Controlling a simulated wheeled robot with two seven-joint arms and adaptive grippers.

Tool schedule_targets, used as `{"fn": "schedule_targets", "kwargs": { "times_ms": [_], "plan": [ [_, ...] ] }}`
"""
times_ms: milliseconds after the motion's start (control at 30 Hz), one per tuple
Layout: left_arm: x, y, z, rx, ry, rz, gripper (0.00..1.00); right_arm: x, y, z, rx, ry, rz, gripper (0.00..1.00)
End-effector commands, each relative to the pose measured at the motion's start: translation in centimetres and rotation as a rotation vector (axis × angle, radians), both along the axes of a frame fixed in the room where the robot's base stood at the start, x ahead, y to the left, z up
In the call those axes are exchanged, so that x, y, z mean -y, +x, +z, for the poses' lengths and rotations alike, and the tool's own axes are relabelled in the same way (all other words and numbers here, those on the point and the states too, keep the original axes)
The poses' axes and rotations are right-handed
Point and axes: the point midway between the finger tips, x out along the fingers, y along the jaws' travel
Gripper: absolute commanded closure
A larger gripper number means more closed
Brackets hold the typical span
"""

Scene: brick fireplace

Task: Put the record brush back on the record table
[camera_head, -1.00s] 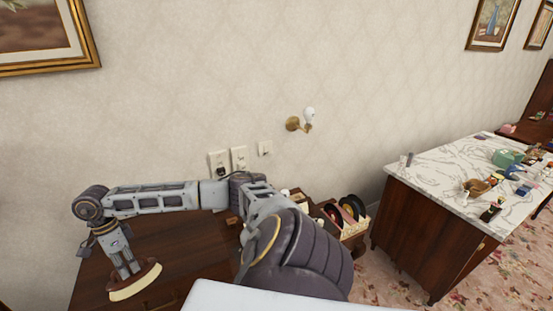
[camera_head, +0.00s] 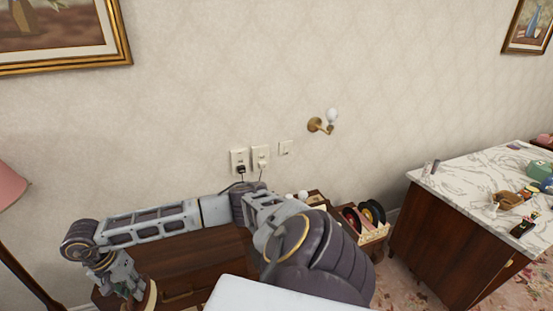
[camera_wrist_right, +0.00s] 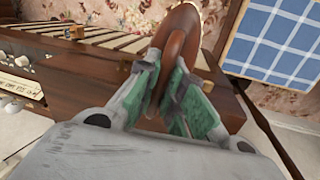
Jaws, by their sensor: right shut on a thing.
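The record brush (camera_head: 151,297), brown wood with a pale lower edge, is at the lower left of the head view, partly cut off. My right gripper (camera_head: 128,287) is shut on it. In the right wrist view the brown wooden brush (camera_wrist_right: 178,40) stands between the green-padded fingers (camera_wrist_right: 172,95). A dark wooden table (camera_head: 190,265) lies under my right arm, which hides part of it. I cannot tell whether the brush touches this table. Black records (camera_head: 372,212) stand in a box right of my arm. My left gripper is not in view.
A marble-topped cabinet (camera_head: 480,180) with several small items stands at the right. A pink lampshade (camera_head: 8,187) is at the left edge. Wall outlets (camera_head: 240,160) are behind my arm. The wrist view shows a wooden piece with knobs (camera_wrist_right: 20,87) and a blue checked cloth (camera_wrist_right: 272,40).

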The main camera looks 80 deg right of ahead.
Motion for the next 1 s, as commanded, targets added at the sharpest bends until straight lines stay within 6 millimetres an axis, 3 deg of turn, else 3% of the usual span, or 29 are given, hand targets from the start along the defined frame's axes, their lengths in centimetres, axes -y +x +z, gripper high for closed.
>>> {"fn": "schedule_targets", "kwargs": {
  "times_ms": [667, 1000],
  "plan": [
    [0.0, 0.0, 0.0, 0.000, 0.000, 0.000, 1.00, -6.0, -1.2, -1.3, 0.002, 0.001, 0.747, 1.00],
    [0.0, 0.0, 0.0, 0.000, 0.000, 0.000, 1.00, -7.6, -1.6, -1.6, 0.002, 0.002, 0.948, 1.00]
  ]
}}
